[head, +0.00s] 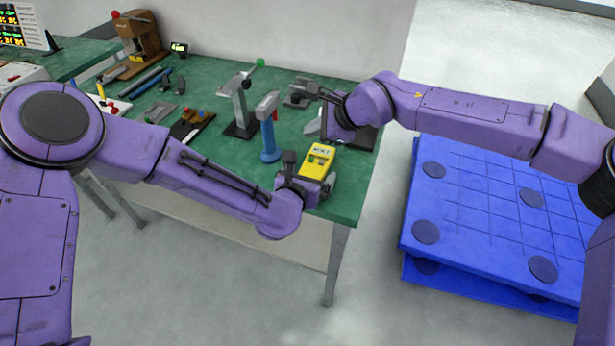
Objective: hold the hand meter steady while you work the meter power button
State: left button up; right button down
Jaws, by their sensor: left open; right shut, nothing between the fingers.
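The hand meter (318,160) is a yellow box with a dark display, near the front right corner of the green workbench. Its power button is too small to make out. My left gripper (309,173) is open at the meter's near side, with a finger to either side of its lower end; I cannot tell whether they touch it. My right gripper (314,96) is shut and empty, above the bench beyond the meter and apart from it.
A blue-handled tool (269,140) stands just left of the meter. A grey lever press (241,110) with a green knob is behind it. Several tools lie further left on the workbench (215,150). A blue pallet (480,200) is on the floor at right.

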pick_arm(q)
jog(key=v, duration=1.1)
jog(key=shift+s, duration=0.35)
jog(key=shift+r, duration=0.15)
